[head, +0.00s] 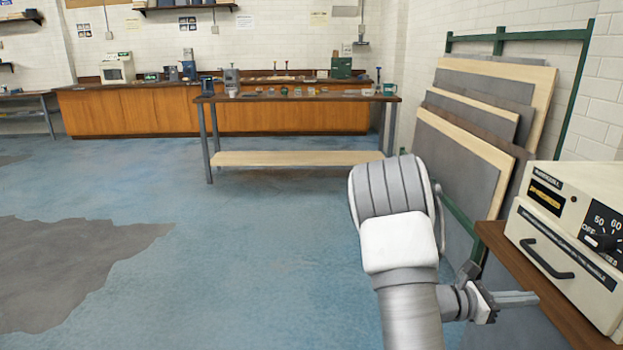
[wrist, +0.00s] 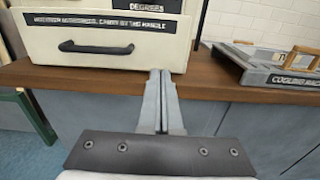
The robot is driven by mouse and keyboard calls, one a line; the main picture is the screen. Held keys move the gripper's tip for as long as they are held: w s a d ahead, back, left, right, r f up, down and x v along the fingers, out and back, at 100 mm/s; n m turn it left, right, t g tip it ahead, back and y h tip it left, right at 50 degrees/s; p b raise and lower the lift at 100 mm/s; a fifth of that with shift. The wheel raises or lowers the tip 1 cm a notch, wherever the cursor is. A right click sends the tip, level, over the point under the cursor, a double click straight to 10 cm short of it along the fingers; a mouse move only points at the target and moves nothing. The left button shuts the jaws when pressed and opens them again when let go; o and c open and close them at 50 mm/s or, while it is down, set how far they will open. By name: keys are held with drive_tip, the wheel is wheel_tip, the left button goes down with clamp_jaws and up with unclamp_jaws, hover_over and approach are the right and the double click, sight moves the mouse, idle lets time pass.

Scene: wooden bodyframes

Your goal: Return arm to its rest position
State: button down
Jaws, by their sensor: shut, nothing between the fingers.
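My gripper (head: 532,298) is at the lower right in the head view, at the end of my folded grey and white arm. In the wrist view its two fingers (wrist: 161,78) are together with nothing between them. They point toward the wooden counter edge, just below a cream machine (wrist: 110,60) with a black drawer handle. In the head view the cream machine (head: 570,240) stands at the right, with a dial and labels. I cannot tell whether the fingertips touch the counter.
The brown counter (head: 550,292) lies close beside my gripper. A grey tray with wooden handles (wrist: 280,70) sits on it at the right. Boards in a green rack (head: 462,150) lean on the right wall. A workbench (head: 290,157) stands ahead. Blue floor at left is clear.

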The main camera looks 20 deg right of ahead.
drive_tip(key=s+a+r+m+t+y, duration=0.35)
drive_tip(key=a+m+y, duration=0.2)
drive_tip(key=a, duration=0.85)
drive_tip(key=s+a+r+m+t+y, duration=0.2)
drive_tip(key=a+r+m+t+y, duration=0.3)
drive_tip(key=a, duration=0.8)
drive_tip(key=s+a+r+m+t+y, duration=0.3)
drive_tip(key=a+y, duration=0.4)
drive_tip(key=a, duration=0.7)
wheel_tip(320, 180, up, 18)
drive_tip(key=m+g+p, duration=0.1)
drive_tip(key=p, duration=1.6)
drive_tip(key=shift+w+f, duration=0.25)
drive_tip(key=shift+w, duration=0.2)
drive_tip(key=shift+d+m+g, duration=0.15)
drive_tip(key=shift+m+g, duration=0.1)
drive_tip(key=shift+m, duration=0.1)
